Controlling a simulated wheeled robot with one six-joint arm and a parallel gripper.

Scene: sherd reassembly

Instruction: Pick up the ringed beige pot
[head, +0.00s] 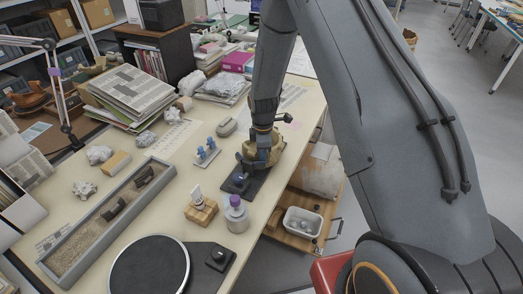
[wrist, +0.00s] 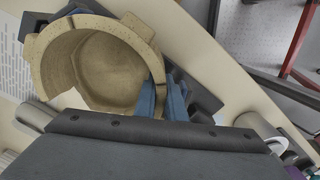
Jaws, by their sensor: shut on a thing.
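The beige pot (wrist: 60,84) is round and hollow, with lugs on its rim, and its open mouth faces the camera in the wrist view. In the head view the pot (head: 277,148) is at the right edge of the table, partly hidden by my gripper. My gripper (wrist: 164,100) has its blue fingers closed on the pot's rim at the right, one inside the mouth and one outside. I cannot tell whether the pot touches the dark stand (head: 256,184) beneath it.
A purple-capped jar (head: 236,214), a wooden block (head: 201,213) and a blue-pegged holder (head: 207,153) stand nearby. A black turntable (head: 150,268) is at the front. A long sand tray (head: 80,235) with dark sherds lies left. A white bin (head: 302,222) sits below the table's right edge.

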